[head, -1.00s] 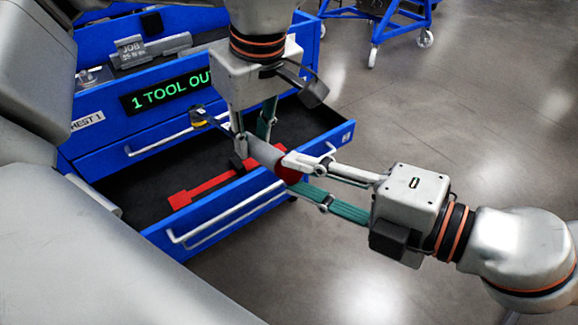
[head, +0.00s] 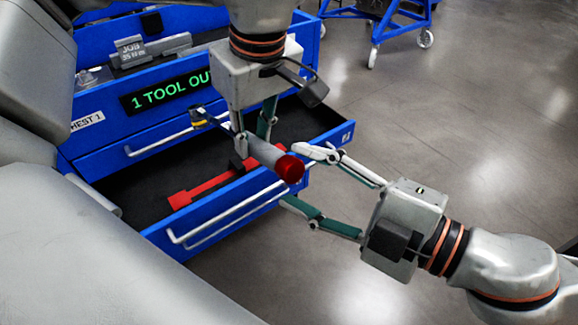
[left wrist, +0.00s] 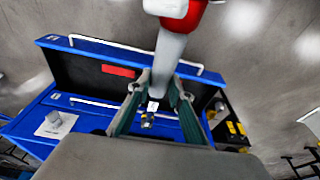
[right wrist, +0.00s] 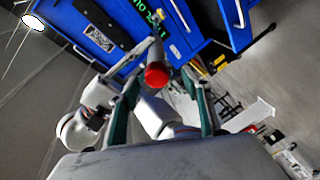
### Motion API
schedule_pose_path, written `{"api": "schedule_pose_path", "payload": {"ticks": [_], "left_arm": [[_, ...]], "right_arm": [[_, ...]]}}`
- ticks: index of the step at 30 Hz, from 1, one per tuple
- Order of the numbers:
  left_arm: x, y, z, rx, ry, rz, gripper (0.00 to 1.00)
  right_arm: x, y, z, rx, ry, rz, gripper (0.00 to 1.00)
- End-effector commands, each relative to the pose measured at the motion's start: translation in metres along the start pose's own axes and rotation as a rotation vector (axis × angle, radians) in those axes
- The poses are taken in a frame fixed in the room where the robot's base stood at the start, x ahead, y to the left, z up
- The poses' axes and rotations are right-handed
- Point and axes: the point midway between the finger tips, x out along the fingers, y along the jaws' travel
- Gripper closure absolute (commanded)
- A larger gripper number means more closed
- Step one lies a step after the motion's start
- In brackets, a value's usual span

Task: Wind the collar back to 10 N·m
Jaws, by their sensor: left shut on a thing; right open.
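The tool (head: 266,154) has a grey tubular body and a red collar (head: 291,168) at its near end. My left gripper (head: 254,145) is shut on the grey body, above the open drawer. The grey body (left wrist: 167,62) and collar (left wrist: 188,14) also show in the left wrist view. My right gripper (head: 296,176) is open, its fingers on either side of the collar, apart from it. In the right wrist view the collar (right wrist: 157,75) shows end-on between the fingers. I cannot read any scale on the tool.
The blue chest's open drawer (head: 235,207) has a red tool-shaped recess (head: 205,183) in dark lining. Its display (head: 170,92) reads "1 TOOL OUT". A grey JOB plate (head: 130,50), apparently 35 N·m, stands on top. A blue wheeled stand (head: 378,22) is behind.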

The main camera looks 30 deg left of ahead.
Motion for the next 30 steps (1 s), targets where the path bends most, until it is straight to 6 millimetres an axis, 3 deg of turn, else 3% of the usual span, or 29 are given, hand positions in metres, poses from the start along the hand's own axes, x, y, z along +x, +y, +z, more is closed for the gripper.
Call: {"api": "schedule_pose_path", "payload": {"ticks": [10, 30], "left_arm": [[0.000, 0.000, 0.000, 0.000, 0.001, 0.001, 1.00], [0.000, 0.000, 0.000, 0.000, 0.001, 0.001, 1.00]], "right_arm": [[-0.003, 0.001, -0.001, -0.003, 0.001, 0.002, 0.49], [-0.044, 0.001, -0.011, -0.003, 0.000, 0.002, 0.49]]}}
